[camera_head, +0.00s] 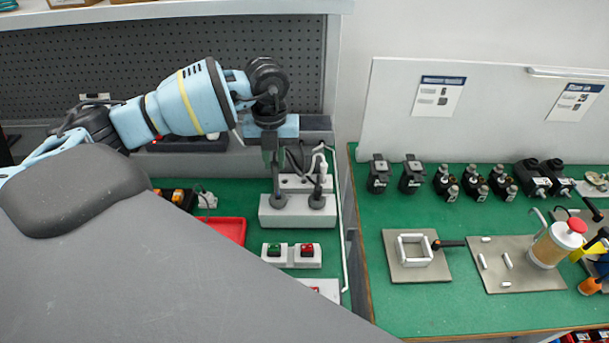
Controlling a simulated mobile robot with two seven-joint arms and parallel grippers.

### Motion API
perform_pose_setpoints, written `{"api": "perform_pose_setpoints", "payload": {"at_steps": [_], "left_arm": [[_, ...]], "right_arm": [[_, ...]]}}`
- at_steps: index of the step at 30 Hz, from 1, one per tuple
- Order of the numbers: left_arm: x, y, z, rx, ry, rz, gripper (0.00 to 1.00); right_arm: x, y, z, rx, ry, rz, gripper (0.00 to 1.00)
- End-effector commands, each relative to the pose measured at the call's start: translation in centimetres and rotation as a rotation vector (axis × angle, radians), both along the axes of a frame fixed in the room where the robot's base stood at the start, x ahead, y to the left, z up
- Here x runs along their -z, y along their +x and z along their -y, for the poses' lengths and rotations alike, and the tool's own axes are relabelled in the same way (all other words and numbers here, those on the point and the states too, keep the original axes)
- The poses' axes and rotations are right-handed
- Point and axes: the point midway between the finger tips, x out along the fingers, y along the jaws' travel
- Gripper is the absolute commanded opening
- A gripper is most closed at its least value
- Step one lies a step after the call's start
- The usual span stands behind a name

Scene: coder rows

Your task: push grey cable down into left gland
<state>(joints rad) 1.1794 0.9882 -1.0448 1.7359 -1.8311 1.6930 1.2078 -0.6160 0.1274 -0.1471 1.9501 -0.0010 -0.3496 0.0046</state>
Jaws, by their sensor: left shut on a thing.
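A light grey block (297,218) stands on the green bench in the middle of the view. It carries two dark round glands, the left gland (279,201) and the right gland (317,202). My left gripper (271,156) points down above the left gland, shut on the grey cable (276,181). The cable hangs as a short dark length between the jaws and the left gland. Its lower end meets the gland; how deep it sits cannot be told. Another dark cable (318,185) stands at the right gland. My right gripper is not in view.
A white block with a green and a red switch (291,255) lies in front of the gland block. A red tray (226,229) is to its left. A white cord (334,160) runs down the right side. A second green bench (440,310) holds several tools.

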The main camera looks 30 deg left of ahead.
Motion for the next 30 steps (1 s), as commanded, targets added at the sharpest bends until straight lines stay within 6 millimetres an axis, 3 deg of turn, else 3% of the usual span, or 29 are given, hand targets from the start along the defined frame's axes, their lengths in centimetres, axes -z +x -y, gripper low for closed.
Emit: {"api": "perform_pose_setpoints", "payload": {"at_steps": [30], "left_arm": [[0.06, 0.06, -0.01, 0.001, 0.0, 0.002, 0.0]], "right_arm": [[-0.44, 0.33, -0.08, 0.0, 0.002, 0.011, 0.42]]}}
